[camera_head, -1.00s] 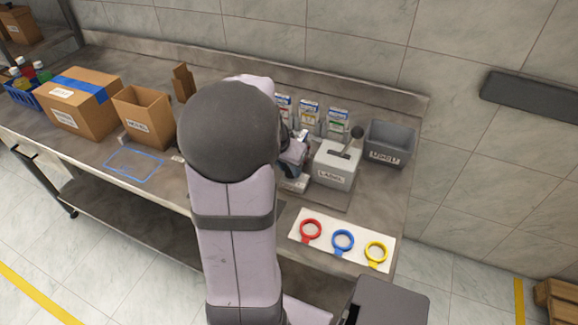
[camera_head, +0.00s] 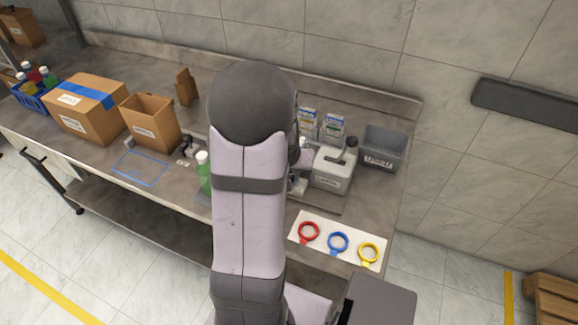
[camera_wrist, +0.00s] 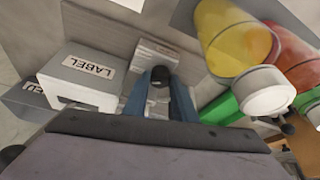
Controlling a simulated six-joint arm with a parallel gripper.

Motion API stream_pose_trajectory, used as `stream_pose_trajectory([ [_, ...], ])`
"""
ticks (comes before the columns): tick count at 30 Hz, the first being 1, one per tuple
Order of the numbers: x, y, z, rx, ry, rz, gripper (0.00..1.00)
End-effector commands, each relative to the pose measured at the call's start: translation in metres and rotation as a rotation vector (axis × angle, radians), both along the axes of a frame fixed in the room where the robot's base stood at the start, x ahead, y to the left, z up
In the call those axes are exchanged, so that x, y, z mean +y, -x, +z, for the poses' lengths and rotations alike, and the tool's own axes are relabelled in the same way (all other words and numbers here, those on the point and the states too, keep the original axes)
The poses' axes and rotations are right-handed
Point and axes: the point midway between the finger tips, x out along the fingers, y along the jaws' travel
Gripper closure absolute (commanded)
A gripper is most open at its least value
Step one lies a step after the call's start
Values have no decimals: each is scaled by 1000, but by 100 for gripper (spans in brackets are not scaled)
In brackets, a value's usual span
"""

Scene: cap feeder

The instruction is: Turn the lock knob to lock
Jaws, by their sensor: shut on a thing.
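A dark round knob (camera_wrist: 160,76) shows between the two blue fingertips of my gripper (camera_wrist: 160,92) in the wrist view. The fingers are shut on it, with one finger on each side. A small grey-white fixture lies around the knob, and its lower part is hidden by the fingers. Which way the knob is turned cannot be told. In the head view the gripper is mostly hidden behind my arm, and the knob cannot be made out.
A white LABEL box (camera_head: 333,170) with a dark lever stands right of the arm, before a grey bin (camera_head: 384,148). A green bottle (camera_head: 204,172) stands left of the arm. Red, blue and yellow rings (camera_head: 338,243) lie on a white mat. Cartons (camera_head: 85,108) fill the left.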

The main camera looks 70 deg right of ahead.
Motion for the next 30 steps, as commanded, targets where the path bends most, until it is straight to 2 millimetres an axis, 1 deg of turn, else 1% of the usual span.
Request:
stream_pose_trajectory([
  [10, -1, 0, 0, 3, 4, 11, 98],
  [11, -1, 0, 0, 3, 4, 11, 73],
  [12, -1, 0, 0, 3, 4, 11, 64],
  [13, -1, 0, 0, 3, 4, 11, 57],
  [24, 0, 0, 1, 2, 4, 10, 57],
  [30, 4, 2, 13, 1, 6, 10, 57],
])
